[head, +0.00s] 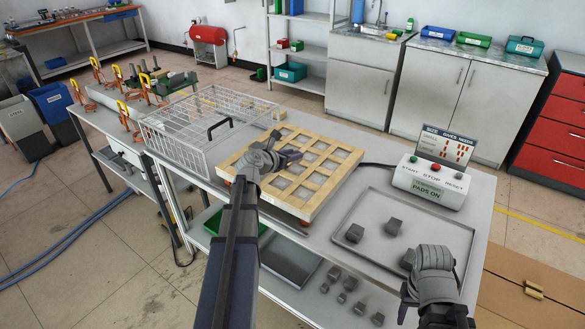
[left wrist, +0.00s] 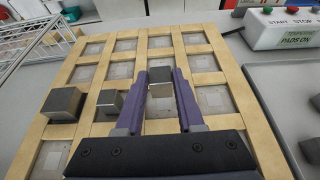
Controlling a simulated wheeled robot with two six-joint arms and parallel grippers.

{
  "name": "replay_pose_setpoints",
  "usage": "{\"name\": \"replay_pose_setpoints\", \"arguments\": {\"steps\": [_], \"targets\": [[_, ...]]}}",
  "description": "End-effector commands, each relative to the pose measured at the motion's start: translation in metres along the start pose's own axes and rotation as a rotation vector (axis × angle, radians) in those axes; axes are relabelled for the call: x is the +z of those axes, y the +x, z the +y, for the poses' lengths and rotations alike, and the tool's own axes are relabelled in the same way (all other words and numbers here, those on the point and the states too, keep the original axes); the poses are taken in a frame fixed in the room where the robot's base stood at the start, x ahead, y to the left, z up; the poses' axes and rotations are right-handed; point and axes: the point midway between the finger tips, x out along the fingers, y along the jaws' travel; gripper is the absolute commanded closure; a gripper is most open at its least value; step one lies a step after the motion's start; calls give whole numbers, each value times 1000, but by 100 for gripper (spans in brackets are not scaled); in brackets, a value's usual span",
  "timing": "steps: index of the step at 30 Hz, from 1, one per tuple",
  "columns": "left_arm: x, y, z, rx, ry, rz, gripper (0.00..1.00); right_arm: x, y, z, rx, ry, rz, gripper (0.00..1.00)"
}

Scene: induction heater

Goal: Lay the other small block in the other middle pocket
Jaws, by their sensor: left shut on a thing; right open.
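My left gripper (left wrist: 160,95) has purple fingers and is shut on a small grey block (left wrist: 160,84) over the wooden pocket frame (left wrist: 243,103). In the head view the left gripper (head: 288,155) is over the left part of the frame (head: 285,206), and the held block is hard to make out. I cannot tell whether the block touches the pocket floor. Another small block (left wrist: 109,103) sits in a pocket just left of the fingers, and a larger block (left wrist: 63,103) sits in the left column. My right gripper (head: 412,290) is open near the tray's front.
A grey tray (head: 345,257) right of the frame holds a few blocks (head: 393,226). Behind it stands the START/STOP/RESET control box (head: 431,183). A wire basket (head: 190,135) stands left of the frame. Several blocks (head: 350,284) lie on the lower shelf.

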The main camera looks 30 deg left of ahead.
Motion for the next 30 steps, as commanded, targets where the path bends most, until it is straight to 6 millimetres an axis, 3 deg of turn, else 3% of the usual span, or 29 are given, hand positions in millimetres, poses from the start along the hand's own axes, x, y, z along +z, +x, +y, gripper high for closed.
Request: {"name": "replay_pose_setpoints", "arguments": {"steps": [10,23,24,30], "targets": [[-34,14,0,0,0,-1,100,-2,36,-4,0,0,0,50],[-37,15,0,0,0,-1,100,-2,40,-4,0,-1,0,50],[-37,15,0,0,0,0,62,-2,40,-4,0,-1,0,50],[-36,15,0,0,0,0,39,-2,39,-4,0,0,0,50]]}}
